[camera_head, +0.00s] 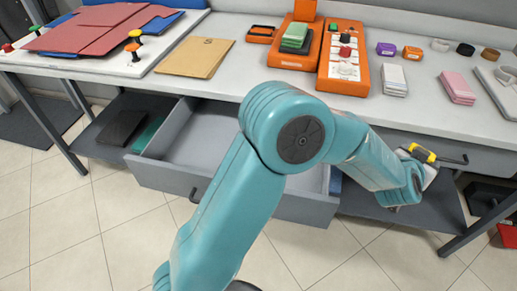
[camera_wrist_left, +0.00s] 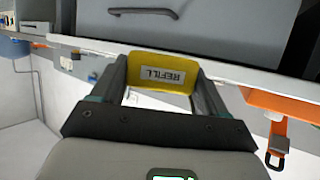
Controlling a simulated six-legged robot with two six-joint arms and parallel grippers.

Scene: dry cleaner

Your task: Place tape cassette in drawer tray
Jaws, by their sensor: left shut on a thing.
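The tape cassette (camera_wrist_left: 160,74) is yellow with a white REFILL label, held between the two fingertips of my left gripper (camera_wrist_left: 160,85) in the wrist view. In the head view a yellow piece of it (camera_head: 421,153) shows at the far end of my teal arm, under the counter's front edge at the right. The left gripper is shut on it; my wrist partly hides it there. The drawer tray (camera_head: 207,137) is the grey drawer pulled open under the counter; its visible floor is bare. My arm crosses in front of its right part and hides it. My right gripper is not in view.
The white counter (camera_head: 233,75) carries orange trays (camera_head: 343,80), a tan envelope (camera_head: 196,56), red folders (camera_head: 95,28) and stacked cards (camera_head: 457,86). A grey panel with a dark handle (camera_wrist_left: 145,12) is close beyond the cassette. A lower shelf holds dark and green items (camera_head: 147,134).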

